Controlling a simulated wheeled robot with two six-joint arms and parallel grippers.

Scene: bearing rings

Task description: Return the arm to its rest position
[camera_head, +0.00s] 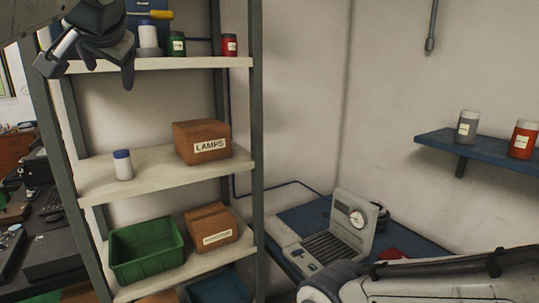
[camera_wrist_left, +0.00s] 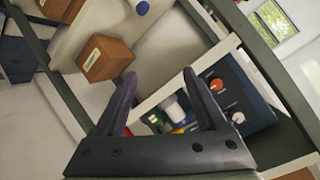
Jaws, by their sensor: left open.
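My left gripper (camera_head: 88,72) is at the upper left of the head view, in front of the top shelf of a rack. Its fingers are spread and nothing is between them. In the left wrist view the two dark fingers of the left gripper (camera_wrist_left: 160,76) stand apart, with the rack behind them. My right arm (camera_head: 420,280) crosses the lower right of the head view. Its gripper is out of view. No bearing rings can be made out.
The rack's middle shelf (camera_head: 150,178) holds a blue-capped white bottle (camera_head: 123,166) and a LAMPS box (camera_head: 202,142). A green bin (camera_head: 146,251) stands below. Jars stand on the top shelf (camera_head: 200,63). A blue wall shelf (camera_head: 450,140) is at right, above a bench device (camera_head: 335,238).

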